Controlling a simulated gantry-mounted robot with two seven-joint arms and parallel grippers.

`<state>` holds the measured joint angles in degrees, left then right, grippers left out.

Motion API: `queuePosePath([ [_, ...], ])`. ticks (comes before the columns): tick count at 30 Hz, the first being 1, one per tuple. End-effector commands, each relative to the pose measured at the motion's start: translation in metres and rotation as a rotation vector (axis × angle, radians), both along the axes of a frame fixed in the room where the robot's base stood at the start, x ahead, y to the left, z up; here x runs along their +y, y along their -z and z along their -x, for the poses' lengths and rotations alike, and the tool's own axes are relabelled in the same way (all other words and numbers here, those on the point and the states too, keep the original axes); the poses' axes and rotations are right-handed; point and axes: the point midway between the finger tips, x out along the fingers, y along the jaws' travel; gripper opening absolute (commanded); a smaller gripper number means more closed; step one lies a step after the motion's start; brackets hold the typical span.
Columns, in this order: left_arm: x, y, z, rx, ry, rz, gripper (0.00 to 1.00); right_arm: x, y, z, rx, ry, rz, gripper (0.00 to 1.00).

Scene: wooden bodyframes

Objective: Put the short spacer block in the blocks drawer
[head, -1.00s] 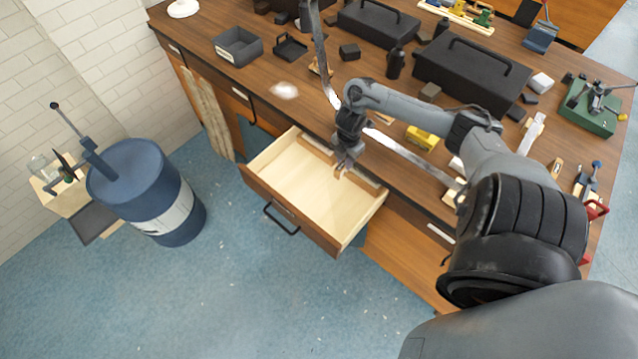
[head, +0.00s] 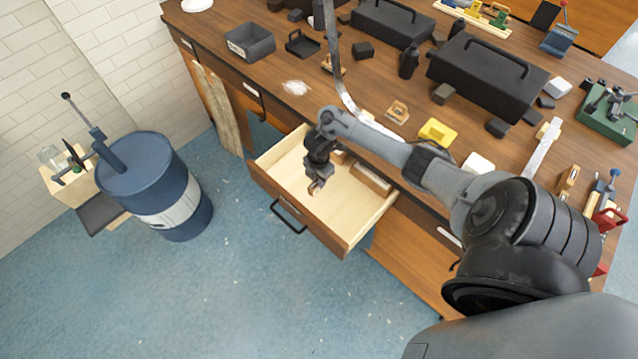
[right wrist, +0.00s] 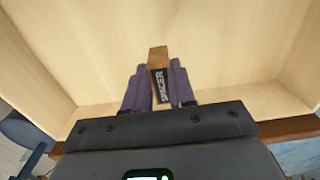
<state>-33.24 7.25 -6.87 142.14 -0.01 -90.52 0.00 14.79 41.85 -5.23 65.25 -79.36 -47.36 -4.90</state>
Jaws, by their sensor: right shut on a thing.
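The short spacer block (right wrist: 158,62) is a small wooden block with a black label reading "SPACER" in the right wrist view. My right gripper (right wrist: 157,85) is shut on it, with a purplish finger on either side. In the head view the right gripper (head: 317,186) points down over the open blocks drawer (head: 327,211), within its walls. The block shows only as a small brown end at the fingertips there. I cannot tell whether it touches the drawer floor. My left gripper is not in view.
Wooden blocks (head: 371,179) lie along the drawer's back wall, partly behind my arm. The bench top (head: 290,110) holds black toolboxes (head: 487,75), a yellow block (head: 437,131) and other small parts. A blue barrel (head: 150,185) stands on the floor at left.

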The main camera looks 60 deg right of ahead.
Motion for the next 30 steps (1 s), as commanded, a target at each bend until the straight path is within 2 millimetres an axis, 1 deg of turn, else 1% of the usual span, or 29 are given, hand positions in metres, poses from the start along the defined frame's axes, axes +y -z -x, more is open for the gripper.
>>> queuePosePath([
  [1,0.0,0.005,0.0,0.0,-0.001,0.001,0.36,0.001,0.011,0.001,0.004,0.002,-0.002,0.0],
  [3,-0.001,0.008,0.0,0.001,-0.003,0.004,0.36,0.001,0.019,0.001,0.002,0.002,-0.003,0.0],
  [6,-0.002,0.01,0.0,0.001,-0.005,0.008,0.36,0.001,0.027,0.001,0.001,0.001,-0.002,0.0],
  [16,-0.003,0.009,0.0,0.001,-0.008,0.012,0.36,0.0,0.029,0.001,0.001,0.0,0.0,0.0],
  [20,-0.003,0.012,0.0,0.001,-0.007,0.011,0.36,0.0,0.033,0.001,0.001,0.001,0.0,0.0],
  [21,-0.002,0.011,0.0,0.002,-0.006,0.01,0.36,0.0,0.032,0.001,0.001,0.001,0.0,0.29],
  [23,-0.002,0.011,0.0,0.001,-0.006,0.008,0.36,0.0,0.032,0.001,0.001,0.001,0.0,0.38],
  [24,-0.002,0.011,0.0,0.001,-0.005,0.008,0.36,0.0,0.032,0.001,0.001,0.001,0.0,0.44],
  [25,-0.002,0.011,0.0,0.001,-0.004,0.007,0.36,0.0,0.032,0.001,0.001,0.001,0.0,0.49],
  [26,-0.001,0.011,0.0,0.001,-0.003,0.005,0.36,0.0,0.032,0.001,0.001,0.001,0.0,0.5],
  [30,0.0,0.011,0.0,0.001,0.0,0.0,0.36,0.0,0.032,0.001,0.001,0.001,0.0,0.5],
])
